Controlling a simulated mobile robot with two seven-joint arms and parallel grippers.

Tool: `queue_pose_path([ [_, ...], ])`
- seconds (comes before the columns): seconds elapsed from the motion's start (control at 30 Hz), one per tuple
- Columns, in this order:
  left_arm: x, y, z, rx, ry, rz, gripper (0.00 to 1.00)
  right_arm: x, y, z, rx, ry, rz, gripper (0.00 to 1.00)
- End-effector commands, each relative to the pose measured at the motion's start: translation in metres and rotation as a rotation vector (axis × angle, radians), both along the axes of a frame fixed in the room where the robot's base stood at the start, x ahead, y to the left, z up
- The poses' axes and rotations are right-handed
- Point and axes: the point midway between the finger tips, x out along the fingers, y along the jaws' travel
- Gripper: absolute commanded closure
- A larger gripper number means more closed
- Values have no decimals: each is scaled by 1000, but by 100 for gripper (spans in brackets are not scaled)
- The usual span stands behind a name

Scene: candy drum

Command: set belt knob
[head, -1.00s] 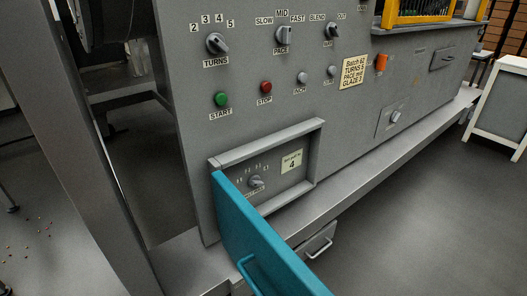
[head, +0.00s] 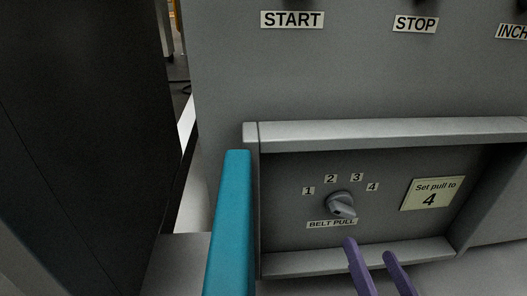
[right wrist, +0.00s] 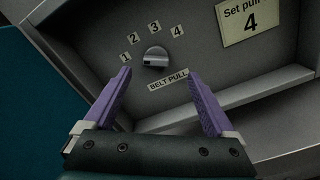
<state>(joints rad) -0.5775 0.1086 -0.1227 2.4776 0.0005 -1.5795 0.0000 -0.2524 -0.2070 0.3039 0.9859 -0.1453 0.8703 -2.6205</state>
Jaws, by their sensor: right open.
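The belt knob (head: 341,204) is a small grey dial in the recessed panel, above the label "BELT PULL" and below the numbers 1 to 4. Its ridge slants from upper left to lower right in the head view; I cannot tell which number it marks. It also shows in the right wrist view (right wrist: 155,57). A yellow note (head: 432,193) to its right reads "Set pull to 4". My right gripper (head: 372,249) has two purple fingers, open and empty, below and in front of the knob. In the right wrist view its fingertips (right wrist: 160,75) lie either side of the knob, apart from it. My left gripper is out of view.
The teal door (head: 231,222) stands open along the recess's left side. The recess has a raised grey frame (head: 390,131) at the top and a ledge along the bottom. START and STOP labels (head: 415,24) are above. A dark upright surface (head: 80,140) fills the left.

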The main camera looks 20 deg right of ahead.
Motion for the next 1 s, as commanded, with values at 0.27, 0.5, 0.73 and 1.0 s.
queue_pose_path([
  [0.27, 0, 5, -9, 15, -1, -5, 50, 33, -7, 0, -27, -11, 0, 10],
  [0.5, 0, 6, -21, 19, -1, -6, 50, 75, -18, 0, -26, -10, -1, 10],
  [0.73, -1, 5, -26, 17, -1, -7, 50, 94, -22, 0, -25, -5, -1, 10],
  [1.0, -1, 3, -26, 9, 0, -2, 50, 95, -22, 1, -24, -6, -1, 11],
])
